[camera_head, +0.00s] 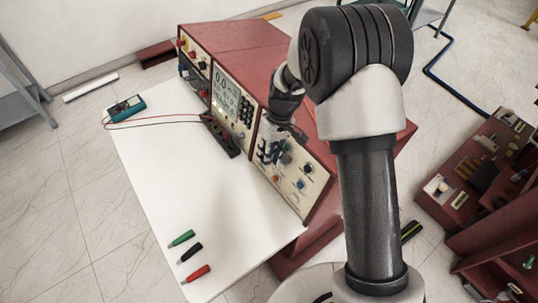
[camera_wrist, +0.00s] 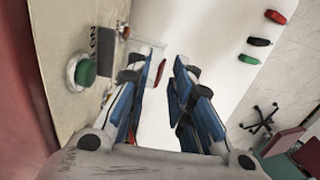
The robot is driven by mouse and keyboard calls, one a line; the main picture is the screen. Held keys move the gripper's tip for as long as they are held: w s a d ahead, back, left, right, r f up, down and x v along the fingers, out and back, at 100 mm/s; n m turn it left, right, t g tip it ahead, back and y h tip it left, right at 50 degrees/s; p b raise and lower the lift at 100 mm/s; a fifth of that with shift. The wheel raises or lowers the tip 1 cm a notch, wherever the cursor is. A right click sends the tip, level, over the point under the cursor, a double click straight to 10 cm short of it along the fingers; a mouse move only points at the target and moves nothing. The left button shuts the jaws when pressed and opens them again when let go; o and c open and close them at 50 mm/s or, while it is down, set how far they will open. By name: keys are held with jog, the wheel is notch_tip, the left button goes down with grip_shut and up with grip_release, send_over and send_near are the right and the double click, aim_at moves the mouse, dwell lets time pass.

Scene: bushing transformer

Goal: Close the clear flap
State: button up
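The clear flap (camera_wrist: 152,47) shows in the wrist view as a small see-through plate standing out from the pale panel, just beyond my left fingertip. A small red piece (camera_wrist: 160,73) shows between the fingers; I cannot tell whether it belongs to the flap. My gripper (camera_wrist: 158,70) has its blue fingers apart with a gap between them. I cannot tell whether a finger touches the flap. In the head view my gripper (camera_head: 268,152) is in front of the right panel section, and the flap cannot be made out there.
The red console (camera_head: 240,45) has a meter display (camera_head: 228,95) and knobs.

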grip_shut()
jog(key=shift+a, duration=0.15)
jog(key=shift+s+a+f+t+h+b, duration=0.2)
jog(key=shift+a+f+t+h+b, duration=0.15)
jog(key=shift+t+h, duration=0.35)
notch_tip(320, 180, down, 10)
jog(key=t+h+b, duration=1)
jog(key=h, duration=0.5)
jog(key=shift+w+d+h+b, duration=0.2)
jog(key=shift+d+h+b, duration=0.1)
jog(key=shift+d+b, duration=0.15)
jog(key=shift+d+f, duration=0.1)
jog(key=shift+f, duration=0.05)
